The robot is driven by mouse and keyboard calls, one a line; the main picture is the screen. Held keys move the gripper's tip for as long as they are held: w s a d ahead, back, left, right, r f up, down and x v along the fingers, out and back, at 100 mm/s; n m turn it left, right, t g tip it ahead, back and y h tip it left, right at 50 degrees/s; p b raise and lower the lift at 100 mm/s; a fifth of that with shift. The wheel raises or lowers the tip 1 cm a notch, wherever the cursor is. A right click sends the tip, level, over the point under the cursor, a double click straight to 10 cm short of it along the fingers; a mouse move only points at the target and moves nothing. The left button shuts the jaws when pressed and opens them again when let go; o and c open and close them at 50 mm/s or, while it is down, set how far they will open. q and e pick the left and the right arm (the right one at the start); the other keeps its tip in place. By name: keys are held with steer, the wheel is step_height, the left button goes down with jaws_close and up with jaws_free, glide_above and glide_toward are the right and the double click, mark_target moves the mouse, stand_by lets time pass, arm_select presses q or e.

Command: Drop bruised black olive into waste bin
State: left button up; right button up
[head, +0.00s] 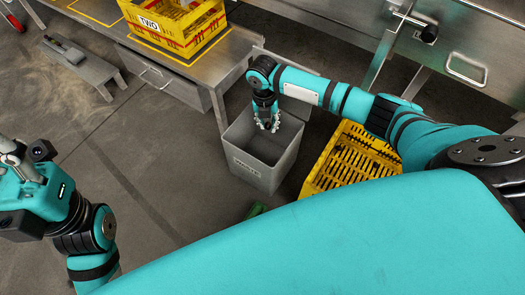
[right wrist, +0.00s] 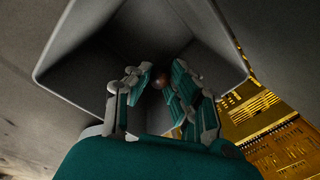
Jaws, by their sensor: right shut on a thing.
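The grey waste bin (head: 262,178), with a label on its front, stands on the floor in the middle of the head view. My right gripper (head: 267,126) is over the open bin, pointing down. In the right wrist view, its fingers (right wrist: 152,90) are shut on a small, dark brownish olive (right wrist: 162,79). The bin's wall (right wrist: 85,70) surrounds the fingers in that view. The olive cannot be made out in the head view. My left gripper (head: 9,152) is at the left edge, partly cut off; its jaw state is unclear.
A yellow crate (head: 335,170) stands right of the bin, also seen in the right wrist view (right wrist: 285,150). Another yellow crate (head: 188,40), labelled TWO, sits on a metal bench (head: 215,70) behind. A low stool (head: 95,68) is at far left. Open floor lies left of the bin.

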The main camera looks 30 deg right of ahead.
steer(key=o, duration=0.8)
step_height(320, 180, up, 12)
steer(key=shift+w+a, duration=0.25)
steer(key=shift+a, duration=0.15)
steer(key=shift+a, duration=0.1)
